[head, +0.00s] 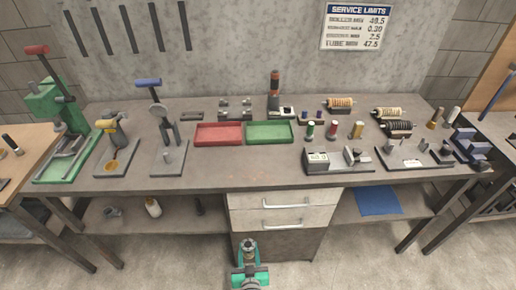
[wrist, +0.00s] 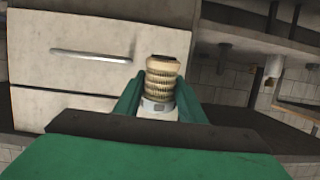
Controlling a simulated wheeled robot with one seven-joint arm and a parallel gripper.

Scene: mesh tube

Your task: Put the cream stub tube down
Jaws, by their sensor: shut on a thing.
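My gripper (wrist: 158,103) has green fingers, and they are shut on the cream stub tube (wrist: 165,78). The tube is a short ribbed cream piece with a darker, open-looking end and a grey-white band lower down between the fingers. It points away from the wrist. In the head view my gripper (head: 249,262) is at the bottom centre, in front of the drawer unit and apart from the bench. The tube looks small there, and its detail is hard to make out.
The workbench (head: 205,178) carries a red tray (head: 218,134), a green tray (head: 270,133), several spools, and presses at the left. Fixtures stand at the right. The bench's front middle-left is bare. The drawer unit (head: 285,210) also fills the wrist view's left (wrist: 70,55).

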